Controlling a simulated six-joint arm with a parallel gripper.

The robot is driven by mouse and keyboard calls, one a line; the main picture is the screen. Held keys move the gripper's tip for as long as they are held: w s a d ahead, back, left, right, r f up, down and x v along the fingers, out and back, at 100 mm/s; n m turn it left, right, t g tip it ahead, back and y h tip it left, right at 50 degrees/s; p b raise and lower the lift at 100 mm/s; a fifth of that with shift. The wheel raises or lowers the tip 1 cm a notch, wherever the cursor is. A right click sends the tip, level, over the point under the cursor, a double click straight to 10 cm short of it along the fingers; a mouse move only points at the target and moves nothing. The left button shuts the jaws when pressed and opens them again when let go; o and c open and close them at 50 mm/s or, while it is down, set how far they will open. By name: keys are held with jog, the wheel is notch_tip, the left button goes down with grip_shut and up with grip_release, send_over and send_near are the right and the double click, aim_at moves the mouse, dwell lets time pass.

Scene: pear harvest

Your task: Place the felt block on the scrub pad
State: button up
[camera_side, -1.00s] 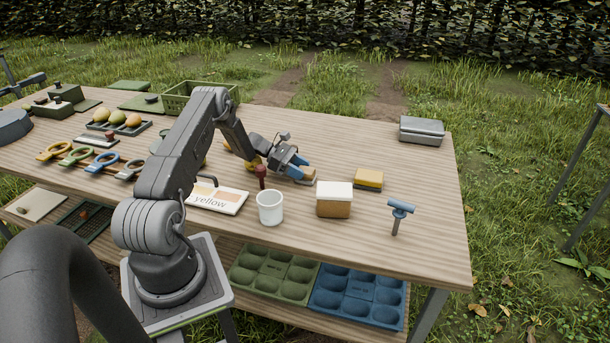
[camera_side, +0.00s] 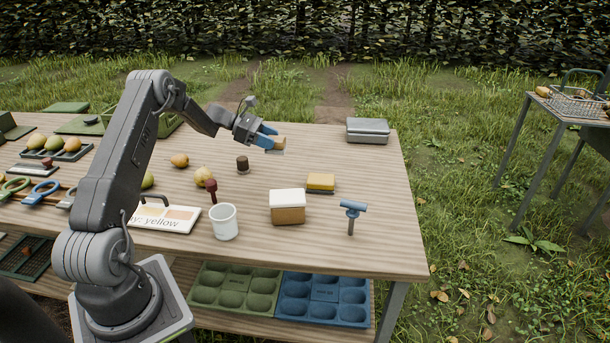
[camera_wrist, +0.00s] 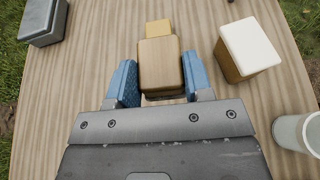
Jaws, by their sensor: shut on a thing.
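The felt block (camera_side: 279,141) is a tan wooden block with a greyish underside. My gripper (camera_side: 268,138) is shut on it and holds it above the table, behind the scrub pad in the side view. In the wrist view the block (camera_wrist: 160,62) sits between the blue fingers (camera_wrist: 160,85). The scrub pad (camera_side: 320,181) is yellow with a dark layer beneath and lies on the table, apart from the block. In the wrist view the pad (camera_wrist: 158,27) shows just above the held block, which partly hides it.
A white-topped brown block (camera_side: 287,207), a white cup (camera_side: 223,222) and a blue-headed tool (camera_side: 352,211) stand near the pad. A grey case (camera_side: 368,131) lies at the back right. Pears and a dark cylinder (camera_side: 243,165) are to the left. Table right of the pad is clear.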

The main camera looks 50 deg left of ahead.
aim_at(279, 137)
jog(key=shift+w+d+r, duration=0.25)
jog(key=shift+w+d, duration=0.2)
jog(key=shift+w, duration=0.2)
jog(key=shift+w+d+r, duration=0.25)
jog(key=shift+w+d, duration=0.15)
jog(key=shift+w, duration=0.2)
jog(key=x, duration=0.4)
jog(key=a+f+x, duration=0.1)
jog(key=x, duration=0.7)
jog(key=shift+w+f, duration=0.35)
jog(key=shift+f, duration=2.1)
jog(key=o, duration=0.9)
jog(key=shift+f, duration=0.1)
